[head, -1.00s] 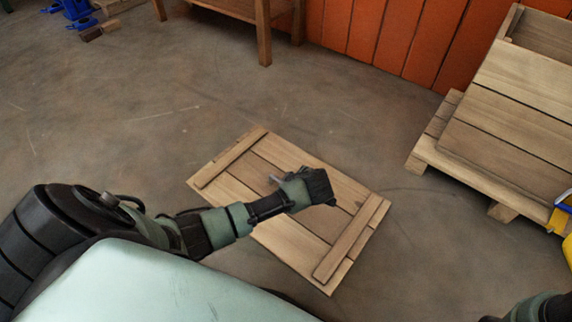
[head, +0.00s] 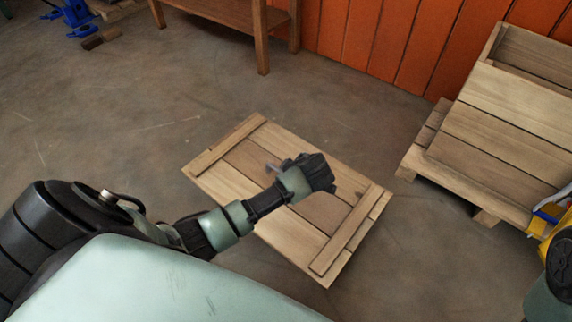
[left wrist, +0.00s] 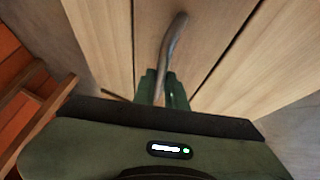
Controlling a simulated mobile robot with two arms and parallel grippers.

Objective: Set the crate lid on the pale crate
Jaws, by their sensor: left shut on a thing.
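The crate lid (head: 235,195) is a pale plank panel with a batten near each end. It lies flat in the middle of the head view, above or on the floor; the gap is hard to judge. My left gripper (head: 283,168) is over its middle. In the left wrist view the gripper's green fingers (left wrist: 161,88) are shut on the lid's curved grey handle (left wrist: 174,45), with the lid planks (left wrist: 103,35) behind. The pale crate (head: 505,125) stands at the right, its top opening partly in view. My right arm shows at the lower right edge; its gripper is out of view.
The crate stands on a wooden pallet (head: 455,182). A yellow object with blue and white parts (head: 546,222) is at the crate's near right. A wooden table (head: 225,12) and an orange plank wall (head: 390,45) are behind. Bare floor lies between lid and crate.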

